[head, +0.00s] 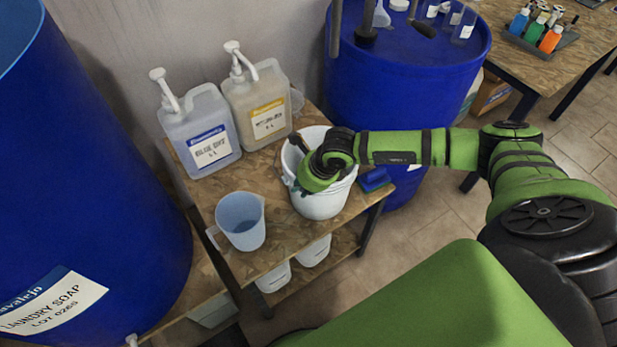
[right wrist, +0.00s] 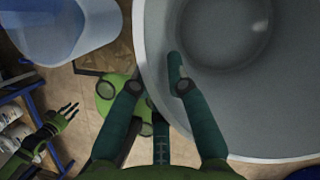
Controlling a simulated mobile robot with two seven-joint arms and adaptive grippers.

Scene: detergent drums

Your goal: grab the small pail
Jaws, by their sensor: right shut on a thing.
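The small white pail (head: 321,206) stands upright on the wooden top of a low stand in the head view. Its open mouth and pale inside (right wrist: 245,90) fill the upper right of the right wrist view. My right gripper (head: 303,178) reaches down at the pail's near-left rim in the head view, its fingertips mostly hidden. In the right wrist view my right gripper (right wrist: 154,82) is shut on the pail's wall, one finger inside and one outside. My left gripper (right wrist: 68,111) shows only at the left of the right wrist view, with its fingers spread and empty.
A clear bluish jug (head: 241,222) stands left of the pail. Two pump jugs (head: 207,140) (head: 262,112) stand behind. Large blue drums (head: 90,170) (head: 400,75) flank the stand. A blue item (head: 374,180) lies right of the pail. White containers (head: 312,252) sit on the lower shelf.

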